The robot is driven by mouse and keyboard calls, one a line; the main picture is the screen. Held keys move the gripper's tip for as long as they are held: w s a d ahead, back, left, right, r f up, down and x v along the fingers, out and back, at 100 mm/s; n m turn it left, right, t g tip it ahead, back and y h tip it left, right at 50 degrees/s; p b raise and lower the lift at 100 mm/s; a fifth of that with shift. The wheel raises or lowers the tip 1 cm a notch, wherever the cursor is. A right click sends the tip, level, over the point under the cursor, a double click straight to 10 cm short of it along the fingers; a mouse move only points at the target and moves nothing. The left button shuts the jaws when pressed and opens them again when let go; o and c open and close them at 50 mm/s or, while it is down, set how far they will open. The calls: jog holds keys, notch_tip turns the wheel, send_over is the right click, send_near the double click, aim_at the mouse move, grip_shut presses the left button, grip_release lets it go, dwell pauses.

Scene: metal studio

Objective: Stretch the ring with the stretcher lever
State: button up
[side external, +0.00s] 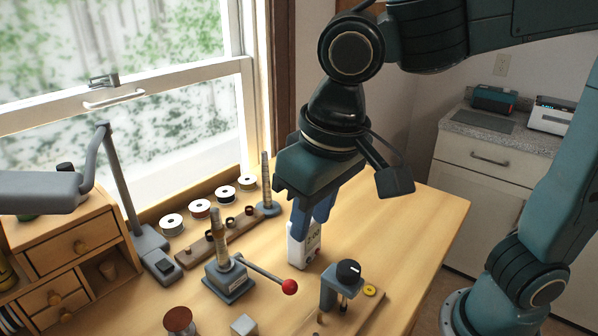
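The ring stretcher (229,278) stands on the wooden bench, a grey block with an upright stepped mandrel. Its lever (262,271) slants down to the right and ends in a red ball knob (289,287). My gripper (312,222) points down, behind and to the right of the stretcher, apart from the lever. Its blue fingers overlap a small white device (304,246) in the picture; I cannot tell whether they touch or hold it. I cannot clearly make out a ring on the mandrel.
A grey stand with a black knob (348,271) is right of the red ball. A wooden rail (190,258) with dark rings, several spools (199,208) and a tall mandrel (266,180) stand behind. A metal block (244,325) is in front. The bench's right side is clear.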

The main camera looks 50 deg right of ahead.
jog(key=g+h, duration=0.2)
send_over(276, 279)
jog(key=s+a, duration=0.1)
jog(key=a, duration=0.1)
jog(key=f, duration=0.1)
jog(key=shift+w+a+f+n, duration=0.3)
jog(key=shift+w+a+f, duration=0.1)
jog(key=shift+w+a, duration=0.05)
jog(key=shift+f, duration=0.15)
jog(key=shift+d+f, duration=0.45)
jog(key=shift+f, duration=1.75)
jog(key=shift+d+f, duration=0.45)
jog(key=shift+f, duration=1.8)
jog(key=shift+d+f, duration=0.45)
jog(key=shift+f, duration=1.75)
grip_shut()
